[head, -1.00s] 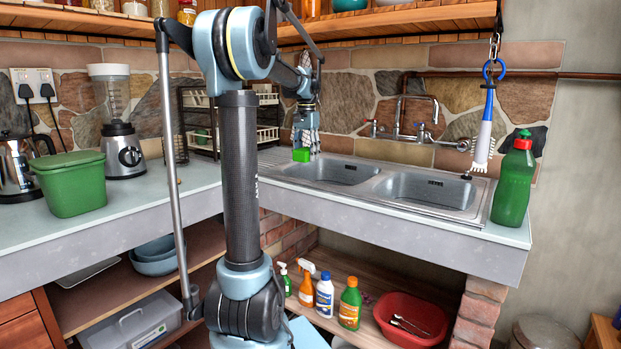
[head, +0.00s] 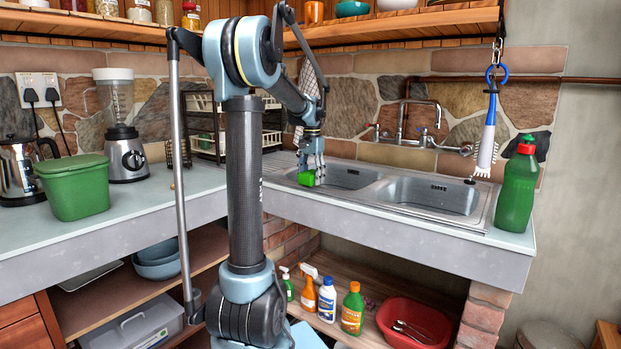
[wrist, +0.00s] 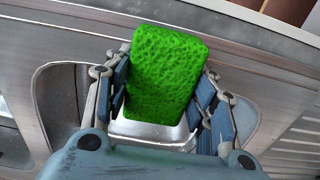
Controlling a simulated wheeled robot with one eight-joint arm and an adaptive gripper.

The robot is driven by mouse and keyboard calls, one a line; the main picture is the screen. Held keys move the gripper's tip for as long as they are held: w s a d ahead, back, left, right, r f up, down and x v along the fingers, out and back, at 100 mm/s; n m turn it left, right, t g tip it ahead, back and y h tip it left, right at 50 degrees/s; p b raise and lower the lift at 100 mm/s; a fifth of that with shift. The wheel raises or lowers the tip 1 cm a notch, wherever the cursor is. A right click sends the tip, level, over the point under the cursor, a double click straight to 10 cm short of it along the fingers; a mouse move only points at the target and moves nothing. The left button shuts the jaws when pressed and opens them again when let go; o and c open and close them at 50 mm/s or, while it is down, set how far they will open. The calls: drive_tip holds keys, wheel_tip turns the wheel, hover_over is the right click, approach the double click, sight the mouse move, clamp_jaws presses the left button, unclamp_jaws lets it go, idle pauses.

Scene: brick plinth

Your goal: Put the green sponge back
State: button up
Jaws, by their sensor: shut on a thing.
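The green sponge (head: 306,178) is held between the fingers of my gripper (head: 312,176). In the wrist view the sponge (wrist: 165,78) is a bright green porous block, slightly tilted, with the blue finger pads of my gripper (wrist: 160,100) pressed against its left and right sides. In the head view the sponge is low at the left end of the steel sink unit (head: 440,217), near the left basin. Whether it touches the steel cannot be told.
A green bottle (head: 516,185) stands at the right end of the counter. A brush (head: 488,130) hangs above the right basin (head: 440,193). A dish rack (head: 205,125) stands behind to the left. A green tub (head: 75,190) sits on the left counter, with free counter beside it.

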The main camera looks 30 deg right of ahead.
sight(311, 172)
drive_tip(key=shift+f, duration=0.3)
drive_tip(key=o, duration=1)
wheel_tip(311, 172, up, 13)
drive_tip(key=s+a+f+n, duration=0.1)
drive_tip(key=a+f+n, duration=0.1)
drive_tip(key=a, duration=0.6)
drive_tip(key=s+a+f+n, duration=0.1)
drive_tip(key=a+f+n, duration=0.1)
drive_tip(key=a, duration=0.5)
drive_tip(key=s+a+f+n+t, duration=0.1)
drive_tip(key=s+a+f+n, duration=0.2)
drive_tip(key=s+a+f, duration=0.55)
drive_tip(key=s+a+f+n+t, duration=0.1)
drive_tip(key=s+a+f+n, duration=0.35)
drive_tip(key=a, duration=0.75)
drive_tip(key=s+a+f+n, duration=0.1)
drive_tip(key=s+a+f, duration=0.1)
drive_tip(key=s+f, duration=0.2)
drive_tip(key=s+a+f+n, duration=0.1)
drive_tip(key=s+f, duration=0.3)
drive_tip(key=f, duration=0.5)
drive_tip(key=shift+a, duration=0.9)
drive_tip(key=shift+s+f, duration=0.1)
drive_tip(key=shift+s, duration=0.05)
